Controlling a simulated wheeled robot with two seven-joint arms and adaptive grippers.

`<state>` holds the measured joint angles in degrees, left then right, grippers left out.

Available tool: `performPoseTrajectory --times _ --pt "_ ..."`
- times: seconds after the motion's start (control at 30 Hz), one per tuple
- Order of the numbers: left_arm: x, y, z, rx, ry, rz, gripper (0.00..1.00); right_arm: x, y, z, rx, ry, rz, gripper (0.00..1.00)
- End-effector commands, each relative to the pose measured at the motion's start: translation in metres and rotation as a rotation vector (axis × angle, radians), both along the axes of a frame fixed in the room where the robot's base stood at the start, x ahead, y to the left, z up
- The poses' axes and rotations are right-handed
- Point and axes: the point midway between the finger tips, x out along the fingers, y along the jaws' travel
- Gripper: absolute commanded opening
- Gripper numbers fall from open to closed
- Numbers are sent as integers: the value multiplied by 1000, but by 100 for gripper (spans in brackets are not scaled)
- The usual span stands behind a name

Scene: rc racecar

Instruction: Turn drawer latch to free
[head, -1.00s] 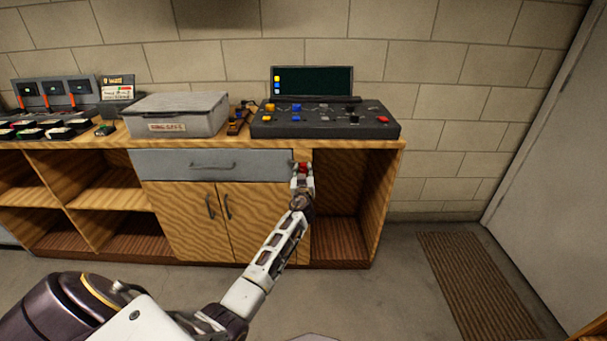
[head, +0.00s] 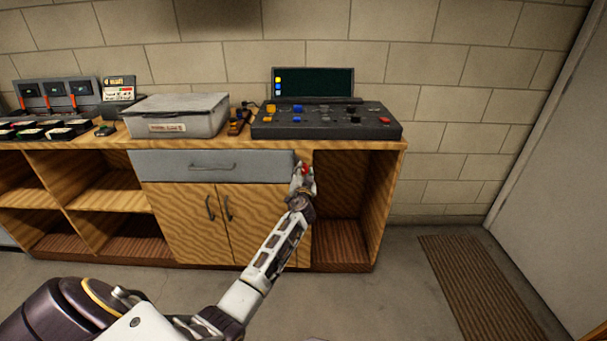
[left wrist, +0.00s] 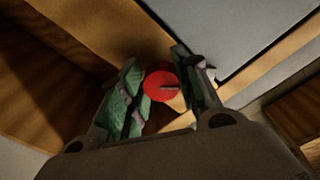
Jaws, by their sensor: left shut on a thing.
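The drawer latch is a red round knob with a dark mark on its face; it shows in the left wrist view (left wrist: 162,87) and, small, in the head view (head: 305,168). It sits on the wooden post just right of the grey drawer (head: 220,166). The drawer front is closed and has a bar handle (head: 212,166). My left gripper (head: 304,173) is at the latch, its green-padded fingers (left wrist: 158,92) on both sides of the knob and shut on it. The gripper hides part of the latch in the head view. My right gripper is out of view.
Wooden doors (head: 182,222) are below the drawer, and an open compartment (head: 343,215) is right of the post. A grey lidded box (head: 176,116) and a dark control panel (head: 325,124) stand on the bench. Open floor lies in front.

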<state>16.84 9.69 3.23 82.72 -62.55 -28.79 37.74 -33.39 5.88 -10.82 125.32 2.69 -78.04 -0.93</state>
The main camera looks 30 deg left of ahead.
Motion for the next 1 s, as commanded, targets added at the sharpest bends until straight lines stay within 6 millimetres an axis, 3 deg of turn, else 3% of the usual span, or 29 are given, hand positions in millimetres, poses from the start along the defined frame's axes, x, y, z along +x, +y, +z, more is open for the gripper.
performPoseTrajectory --times 0.6,1.0 --pt "-1 2 3 442 270 -1 8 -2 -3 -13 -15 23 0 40" --pt "-1 1 3 609 373 -3 8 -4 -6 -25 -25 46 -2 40"
